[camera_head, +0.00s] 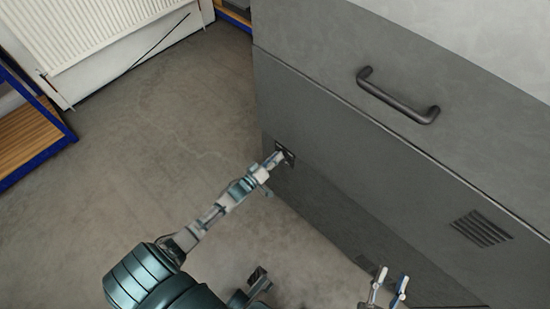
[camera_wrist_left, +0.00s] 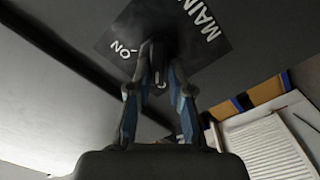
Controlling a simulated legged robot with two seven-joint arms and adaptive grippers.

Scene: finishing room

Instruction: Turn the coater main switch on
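The coater main switch is on a small black plate (camera_head: 287,152) low on the side of the grey coater cabinet. In the left wrist view the plate (camera_wrist_left: 207,38) carries white lettering, with "MAIN" and "ON" readable. My left gripper (camera_head: 273,161) reaches the plate; in the left wrist view its fingertips (camera_wrist_left: 159,52) close in on the dark switch knob, one on each side. The fingers cover most of the knob, so its exact position is hard to read. My right gripper (camera_head: 387,287) is at the bottom edge, its two fingers apart and empty.
The grey cabinet (camera_head: 330,120) fills the right side, with a dark bar handle (camera_head: 397,95) and a slotted vent (camera_head: 481,228). The concrete floor (camera_head: 150,150) is clear on the left. A white radiator (camera_head: 85,35) and a blue-framed wooden shelf (camera_head: 25,135) stand beyond.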

